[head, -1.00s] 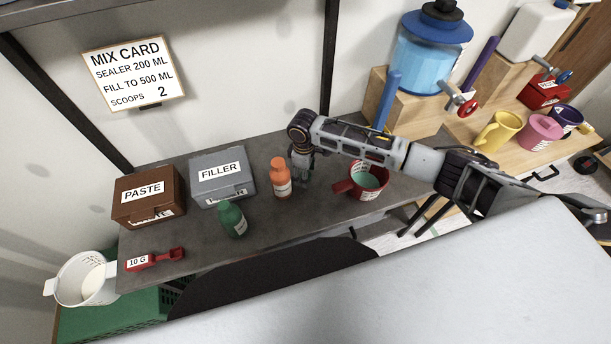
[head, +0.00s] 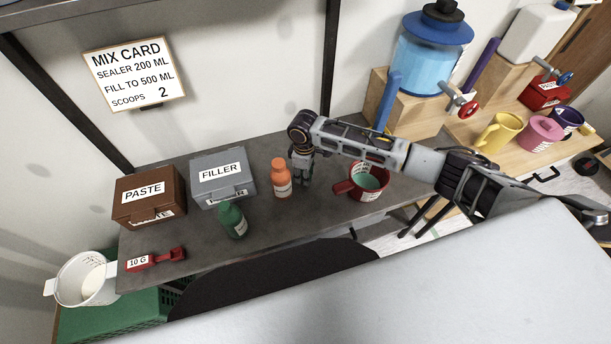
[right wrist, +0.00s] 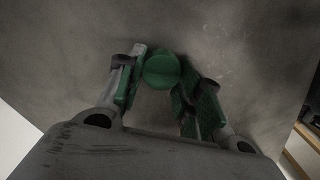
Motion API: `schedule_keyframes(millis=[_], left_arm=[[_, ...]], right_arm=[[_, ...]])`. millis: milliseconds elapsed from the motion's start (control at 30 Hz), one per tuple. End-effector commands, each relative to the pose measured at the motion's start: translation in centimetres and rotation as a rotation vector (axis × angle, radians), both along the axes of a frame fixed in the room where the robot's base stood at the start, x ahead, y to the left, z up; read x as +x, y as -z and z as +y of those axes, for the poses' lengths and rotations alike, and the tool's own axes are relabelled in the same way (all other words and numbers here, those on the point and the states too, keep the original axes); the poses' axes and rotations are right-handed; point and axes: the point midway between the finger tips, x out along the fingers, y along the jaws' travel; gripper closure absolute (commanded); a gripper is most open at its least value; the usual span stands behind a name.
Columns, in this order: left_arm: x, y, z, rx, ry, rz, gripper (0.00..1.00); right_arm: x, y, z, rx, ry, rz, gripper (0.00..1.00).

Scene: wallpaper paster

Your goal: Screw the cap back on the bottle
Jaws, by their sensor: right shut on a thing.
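The green bottle (head: 233,221) with a white label stands upright near the front edge of the grey table, left of my right gripper. My right gripper (head: 302,182) points down at the table, just right of the orange bottle. In the right wrist view its fingers are shut on a round green cap (right wrist: 161,70), which shows from above between the fingertips. The cap is hidden in the head view. I cannot tell from the wrist view how high it is above the table. My left gripper is not in view.
The orange bottle (head: 281,178) is close beside my right gripper, and a red mug (head: 371,194) stands to its right. A filler box (head: 222,180), a paste box (head: 148,194) and a red scoop (head: 165,258) are to the left. Bare table lies between the two bottles.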

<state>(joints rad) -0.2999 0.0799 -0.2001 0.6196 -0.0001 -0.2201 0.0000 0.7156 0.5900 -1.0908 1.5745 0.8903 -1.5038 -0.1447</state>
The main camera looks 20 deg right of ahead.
Motion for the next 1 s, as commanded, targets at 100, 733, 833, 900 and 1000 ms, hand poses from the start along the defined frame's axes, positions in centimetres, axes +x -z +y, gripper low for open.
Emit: schedule_keyframes(millis=[100, 733, 833, 900, 1000], left_arm=[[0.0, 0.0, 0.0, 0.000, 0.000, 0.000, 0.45], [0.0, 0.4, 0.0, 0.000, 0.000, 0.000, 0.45], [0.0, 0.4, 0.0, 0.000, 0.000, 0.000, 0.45], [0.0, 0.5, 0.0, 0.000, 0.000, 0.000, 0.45], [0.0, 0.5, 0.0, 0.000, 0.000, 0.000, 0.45]], right_arm=[[0.0, -0.1, 0.0, 0.000, 0.000, 0.000, 0.74], [0.1, -7.1, 0.0, 0.002, 0.000, -0.003, 0.74], [0.1, -8.3, 0.0, 0.000, 0.000, -0.001, 0.74], [0.1, -9.0, 0.0, 0.002, 0.000, -0.001, 0.74], [0.1, -9.6, 0.0, 0.001, 0.001, 0.001, 0.74]])
